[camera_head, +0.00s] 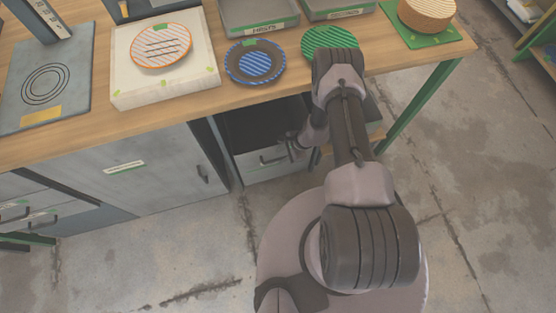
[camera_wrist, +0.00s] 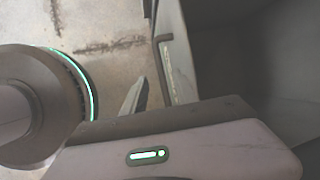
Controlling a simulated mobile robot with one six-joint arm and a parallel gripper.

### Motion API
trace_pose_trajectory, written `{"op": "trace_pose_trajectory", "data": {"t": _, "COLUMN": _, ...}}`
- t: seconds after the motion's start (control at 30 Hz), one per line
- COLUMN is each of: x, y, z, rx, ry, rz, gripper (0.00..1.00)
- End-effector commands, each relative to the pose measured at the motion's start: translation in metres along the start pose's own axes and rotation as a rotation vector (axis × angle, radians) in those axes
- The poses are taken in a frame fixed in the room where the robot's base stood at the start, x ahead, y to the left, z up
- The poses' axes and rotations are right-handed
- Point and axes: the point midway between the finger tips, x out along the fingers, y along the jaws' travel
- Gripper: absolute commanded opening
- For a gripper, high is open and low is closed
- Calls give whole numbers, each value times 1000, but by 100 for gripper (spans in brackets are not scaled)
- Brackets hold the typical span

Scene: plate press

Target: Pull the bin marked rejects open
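A grey bin (camera_head: 256,171) under the bench stands out from the bench front, with its dark inside showing from above. Its front panel carries a bar handle (camera_head: 272,160). In the wrist view the bin's front panel (camera_wrist: 181,50) runs down the middle, with the handle (camera_wrist: 157,60) on its outer side and lettering too small to read. My gripper (camera_head: 294,143) is low by the right part of this front. One finger (camera_wrist: 134,96) shows close to the handle in the wrist view; the other is hidden, and contact is unclear.
A closed grey cabinet (camera_head: 150,170) is left of the bin, with small drawers (camera_head: 30,210) further left. On the bench are a blue striped plate (camera_head: 255,63), a green striped plate (camera_head: 330,42), an orange striped plate (camera_head: 161,46) and trays (camera_head: 258,28). The floor in front is clear.

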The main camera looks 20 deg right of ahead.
Motion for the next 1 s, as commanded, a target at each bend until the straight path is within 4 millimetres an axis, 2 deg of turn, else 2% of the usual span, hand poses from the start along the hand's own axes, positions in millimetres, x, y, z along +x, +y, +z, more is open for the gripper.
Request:
{"op": "trace_pose_trajectory", "data": {"t": 0.03, "x": 15, "y": 1, "z": -2, "rx": -2, "ry": 0, "rz": 1, "gripper": 34}}
{"op": "trace_pose_trajectory", "data": {"t": 0.2, "x": 37, "y": 1, "z": -1, "rx": -1, "ry": 0, "rz": 1, "gripper": 34}}
{"op": "trace_pose_trajectory", "data": {"t": 0.6, "x": 43, "y": -1, "z": 0, "rx": -1, "ry": 0, "rz": -1, "gripper": 34}}
{"op": "trace_pose_trajectory", "data": {"t": 0.77, "x": 43, "y": -1, "z": 0, "rx": -1, "ry": 0, "rz": 0, "gripper": 3}}
{"op": "trace_pose_trajectory", "data": {"t": 0.8, "x": 43, "y": -1, "z": 0, "rx": -1, "ry": 0, "rz": 0, "gripper": 0}}
{"op": "trace_pose_trajectory", "data": {"t": 1.0, "x": 43, "y": 0, "z": 0, "rx": -1, "ry": 0, "rz": 0, "gripper": 0}}
